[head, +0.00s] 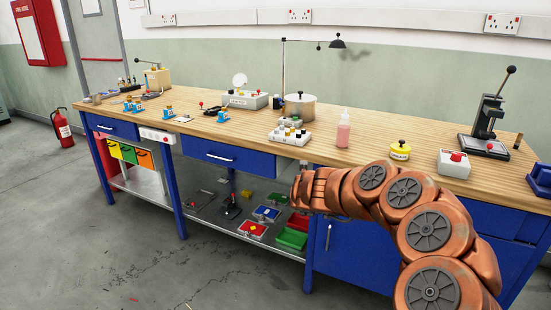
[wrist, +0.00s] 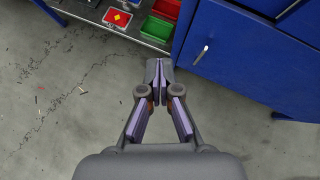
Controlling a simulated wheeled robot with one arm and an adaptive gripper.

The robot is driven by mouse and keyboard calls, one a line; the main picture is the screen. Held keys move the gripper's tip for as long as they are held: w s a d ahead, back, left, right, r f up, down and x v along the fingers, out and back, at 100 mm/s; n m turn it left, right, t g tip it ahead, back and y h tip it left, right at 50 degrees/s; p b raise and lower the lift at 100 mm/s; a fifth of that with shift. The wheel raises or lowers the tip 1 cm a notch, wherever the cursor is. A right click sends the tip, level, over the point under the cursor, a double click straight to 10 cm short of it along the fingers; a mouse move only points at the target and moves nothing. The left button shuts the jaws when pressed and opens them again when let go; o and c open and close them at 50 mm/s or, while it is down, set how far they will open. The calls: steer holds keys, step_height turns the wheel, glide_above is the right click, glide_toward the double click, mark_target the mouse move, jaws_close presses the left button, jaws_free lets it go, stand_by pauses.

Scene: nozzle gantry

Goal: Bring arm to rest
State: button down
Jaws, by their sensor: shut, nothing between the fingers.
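My arm is copper-coloured and reaches from the lower right of the head view toward the bench front. In the head view the arm's end is near the bench's lower shelf, and the fingers cannot be made out there. In the wrist view my gripper (wrist: 159,84) is shut and empty, its two fingers together. It points down over the grey floor, beside the blue cabinet (wrist: 245,60) and in front of the lower shelf.
The wooden bench top (head: 370,154) carries a pink bottle (head: 343,134), a yellow button (head: 400,150), a red-button box (head: 455,162) and a lever press (head: 488,125). Green trays (head: 291,239) sit on the lower shelf. A fire extinguisher (head: 63,130) stands far left. The left floor is mostly clear.

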steer(key=s+a+r+n+t+y, duration=0.1)
steer(key=s+a+r+n+y, duration=0.3)
steer(key=a+r+n, duration=0.4)
steer(key=s+a+r+n+y, duration=0.5)
steer(key=a+r+n, duration=0.3)
steer(key=s+a+n+g+y, duration=0.1)
steer(key=s+a+n+g, duration=0.2)
steer(key=s+n, duration=0.5)
steer(key=s+d+f+n+g+h, duration=0.1)
steer(key=s+d+f+n+g, duration=0.2)
steer(key=s, duration=0.6)
steer(key=s+d+f+n+g+h, duration=0.15)
steer(key=s+f+n, duration=0.35)
steer(key=s, duration=0.5)
steer(key=s+d+f+n+g+h, duration=0.3)
steer(key=s+d, duration=0.5)
steer(key=s, duration=0.2)
steer(key=s+d+f+n+g+h, duration=0.2)
steer(key=s+d+f+g+h, duration=0.1)
steer(key=s+d, duration=0.65)
steer(key=s+p+v, duration=0.2)
steer(key=p+v, duration=0.6)
steer(key=s+p+v, duration=0.1)
steer(key=p+v, duration=0.7)
steer(key=v, duration=0.1)
steer(key=shift+s+a+r+t, duration=0.4)
steer(key=shift+s+r, duration=0.2)
steer(key=shift+s, duration=0.15)
